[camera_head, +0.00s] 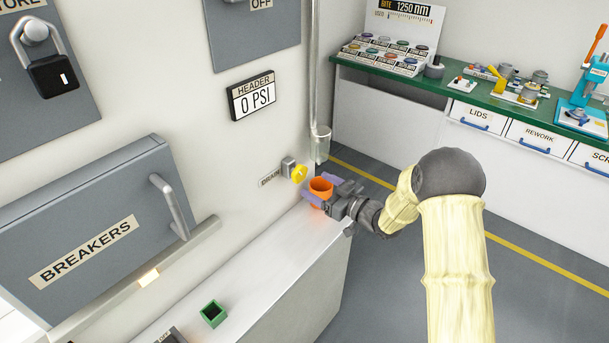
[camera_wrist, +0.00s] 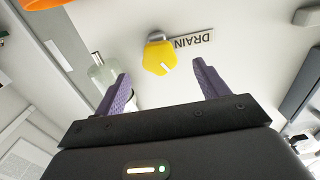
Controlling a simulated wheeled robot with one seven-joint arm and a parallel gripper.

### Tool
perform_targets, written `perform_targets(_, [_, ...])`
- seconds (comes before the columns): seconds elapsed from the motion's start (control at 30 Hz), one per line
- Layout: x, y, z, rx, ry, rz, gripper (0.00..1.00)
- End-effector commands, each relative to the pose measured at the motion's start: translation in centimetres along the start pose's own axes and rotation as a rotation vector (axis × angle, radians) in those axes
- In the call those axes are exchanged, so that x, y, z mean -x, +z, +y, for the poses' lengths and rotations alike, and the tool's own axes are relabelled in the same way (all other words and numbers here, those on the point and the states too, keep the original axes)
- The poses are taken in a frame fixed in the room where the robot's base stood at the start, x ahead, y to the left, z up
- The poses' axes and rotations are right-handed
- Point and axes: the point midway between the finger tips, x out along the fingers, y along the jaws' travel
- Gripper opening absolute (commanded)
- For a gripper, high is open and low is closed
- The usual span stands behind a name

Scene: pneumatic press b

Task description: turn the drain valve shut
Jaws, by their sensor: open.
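The drain valve is a yellow knob (camera_head: 299,173) on a grey fitting on the white wall, beside a DRAIN label (camera_head: 269,180). In the wrist view the knob (camera_wrist: 160,58) has a pale mark on its face and lies ahead of the fingertips, between them and apart from them. My gripper (camera_head: 322,192) is close to the wall, just below and right of the knob. In the wrist view its two purple fingers (camera_wrist: 160,85) are spread with nothing between them.
An orange cup-like thing (camera_head: 321,187) shows by my fingers. A clear cylinder on a pipe (camera_head: 321,143) hangs above right. A header display (camera_head: 252,96) reads 0 PSI. A BREAKERS panel (camera_head: 70,270) juts out at left.

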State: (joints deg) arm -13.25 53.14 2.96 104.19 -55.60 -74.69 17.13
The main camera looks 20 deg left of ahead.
Motion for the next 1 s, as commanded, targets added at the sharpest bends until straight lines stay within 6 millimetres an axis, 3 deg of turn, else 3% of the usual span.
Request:
perform_targets(0.33, [-5.2,-0.1,0.3,0.001,0.004,0.001,0.73])
perform_targets(0.7, [-6.0,0.0,0.3,-0.001,0.006,0.000,0.73])
perform_targets(0.73, [-6.0,0.0,0.3,-0.001,0.006,0.000,0.71])
perform_targets(0.93, [-6.1,0.0,0.3,0.000,0.005,0.000,0.32])
perform_targets(1.0, [-6.1,0.0,0.3,0.000,0.005,0.000,0.30])
